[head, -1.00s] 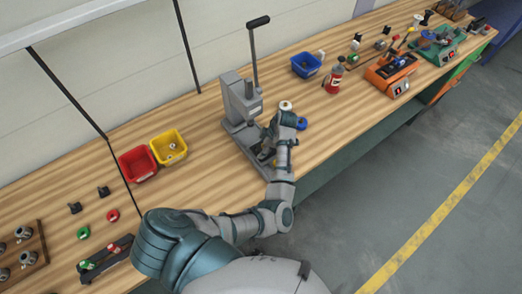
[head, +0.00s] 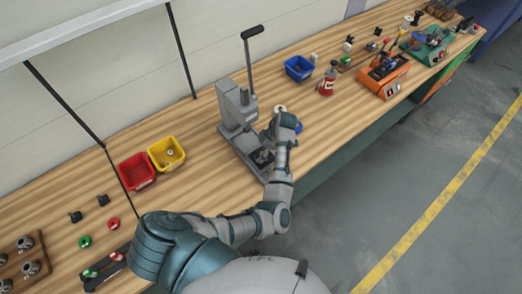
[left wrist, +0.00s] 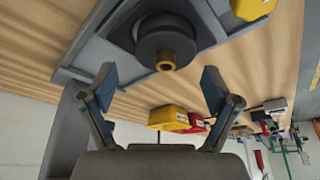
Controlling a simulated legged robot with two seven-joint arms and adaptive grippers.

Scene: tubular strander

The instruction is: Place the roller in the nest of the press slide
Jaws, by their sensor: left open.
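The grey press (head: 238,112) with its tall lever stands on the bench. A dark round piece with a brass-coloured centre, which looks like the roller (head: 262,157), sits on the press's grey base plate (head: 240,143). In the left wrist view this roller (left wrist: 165,45) stands on the grey plate (left wrist: 85,60), just beyond the fingertips. The nest under it is hidden. My left gripper (head: 268,138) is above the plate; in the left wrist view its fingers (left wrist: 160,80) are spread, with nothing between them. My right gripper is not in view.
Red (head: 137,170) and yellow (head: 167,153) bins stand left of the press. A blue bin (head: 299,68) and a red bottle-like item (head: 327,82) stand right of it.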

